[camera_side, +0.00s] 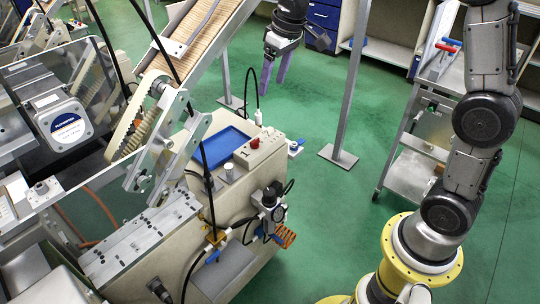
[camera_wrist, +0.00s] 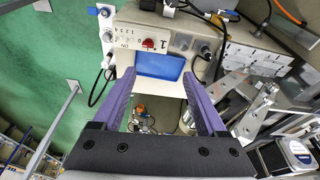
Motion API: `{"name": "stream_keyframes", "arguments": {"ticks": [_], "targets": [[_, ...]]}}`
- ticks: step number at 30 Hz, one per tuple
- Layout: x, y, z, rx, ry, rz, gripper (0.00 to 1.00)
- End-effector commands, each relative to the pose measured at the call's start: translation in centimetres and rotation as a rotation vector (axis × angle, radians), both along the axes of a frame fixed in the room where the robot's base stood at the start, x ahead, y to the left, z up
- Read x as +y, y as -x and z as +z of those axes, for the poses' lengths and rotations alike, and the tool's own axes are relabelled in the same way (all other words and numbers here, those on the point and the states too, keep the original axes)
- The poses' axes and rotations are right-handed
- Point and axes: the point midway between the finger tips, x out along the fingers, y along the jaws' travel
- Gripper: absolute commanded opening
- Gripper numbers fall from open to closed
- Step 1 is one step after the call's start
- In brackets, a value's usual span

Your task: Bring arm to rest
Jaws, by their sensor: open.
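My gripper (camera_side: 275,72) hangs at the top middle of the side view, its purple fingers pointing down over the green floor. In the wrist view my gripper (camera_wrist: 158,80) shows two purple fingers spread apart with nothing between them. The fingers are open and empty. My grey arm rises from a yellow base at the right of the side view. The part of the arm between it and the gripper is out of frame.
The wrapper machine has a sloped conveyor (camera_side: 212,38), a blue tray (camera_side: 226,146) and a control box (camera_side: 259,150). A metal post (camera_side: 352,85) stands right of my gripper. A wheeled cart (camera_side: 418,160) stands near my arm. Green floor (camera_side: 310,200) is open between.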

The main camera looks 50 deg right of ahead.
Motion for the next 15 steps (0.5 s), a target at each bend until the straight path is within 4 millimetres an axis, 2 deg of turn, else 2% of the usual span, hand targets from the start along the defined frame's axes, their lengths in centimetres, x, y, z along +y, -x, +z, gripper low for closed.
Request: {"name": "stream_keyframes", "arguments": {"ticks": [1,3,7,11,15], "targets": [[0.3,2.1,1.2,-0.022,0.002,-0.004,0.75],[0.7,5.0,2.3,-0.045,0.003,-0.013,0.75],[1.3,10.2,3.5,-0.090,0.006,-0.027,0.75],[1.8,15.5,3.6,-0.134,0.007,-0.042,0.75],[2.1,20.8,2.7,-0.182,0.005,-0.057,0.75]]}}
